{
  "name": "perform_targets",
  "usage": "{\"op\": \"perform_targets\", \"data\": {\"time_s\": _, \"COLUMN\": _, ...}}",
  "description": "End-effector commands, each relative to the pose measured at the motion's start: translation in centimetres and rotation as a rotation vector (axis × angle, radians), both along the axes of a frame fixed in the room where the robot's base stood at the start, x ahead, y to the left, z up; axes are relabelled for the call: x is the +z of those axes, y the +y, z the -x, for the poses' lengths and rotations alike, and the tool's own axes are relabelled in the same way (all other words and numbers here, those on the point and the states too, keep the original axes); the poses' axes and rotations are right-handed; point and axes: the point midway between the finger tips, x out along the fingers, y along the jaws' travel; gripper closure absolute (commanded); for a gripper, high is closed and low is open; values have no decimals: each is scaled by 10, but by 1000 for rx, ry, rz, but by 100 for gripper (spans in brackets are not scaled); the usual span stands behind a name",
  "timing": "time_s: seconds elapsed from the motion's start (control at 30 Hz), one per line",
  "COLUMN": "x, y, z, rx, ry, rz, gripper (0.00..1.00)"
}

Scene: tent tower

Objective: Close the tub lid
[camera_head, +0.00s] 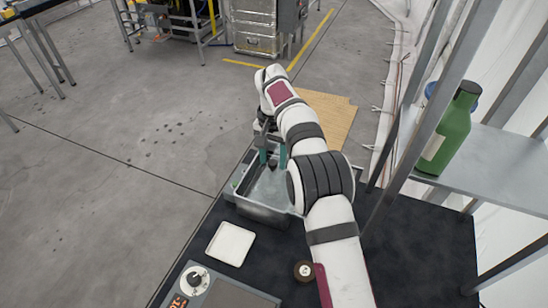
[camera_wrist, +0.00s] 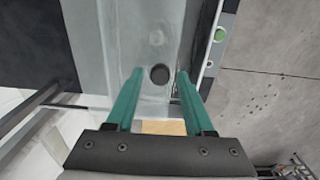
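The grey tub (camera_head: 262,213) stands on the dark bench top, left of my arm in the head view. A pale, see-through-looking panel, seemingly its lid (camera_wrist: 108,50), carries a dark round knob (camera_wrist: 160,74). The knob also shows in the head view (camera_head: 272,164). I cannot tell how far the lid covers the tub. My gripper (camera_head: 273,156) is over the far part of the tub. In the wrist view its teal fingers (camera_wrist: 160,76) are open on either side of the knob, with a gap visible on both sides. My arm hides the tub's right side.
A white square tray (camera_head: 231,244) and a device with a dial (camera_head: 194,279) lie nearer on the bench. A shelf (camera_head: 490,165) with a green bottle (camera_head: 450,130) stands at right. A wooden board (camera_head: 328,112) lies beyond.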

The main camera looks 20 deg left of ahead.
Motion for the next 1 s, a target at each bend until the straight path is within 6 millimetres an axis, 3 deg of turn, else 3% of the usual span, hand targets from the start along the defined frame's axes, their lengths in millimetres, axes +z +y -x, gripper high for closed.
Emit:
{"op": "perform_targets", "data": {"time_s": 0.33, "x": 3, "y": 0, "z": 0, "rx": 0, "ry": 1, "rz": -1, "gripper": 38}}
{"op": "perform_targets", "data": {"time_s": 0.7, "x": 70, "y": 0, "z": 0, "rx": -1, "ry": 0, "rz": -1, "gripper": 38}}
{"op": "perform_targets", "data": {"time_s": 1.0, "x": 75, "y": 0, "z": 1, "rx": 0, "ry": 3, "rz": -1, "gripper": 38}}
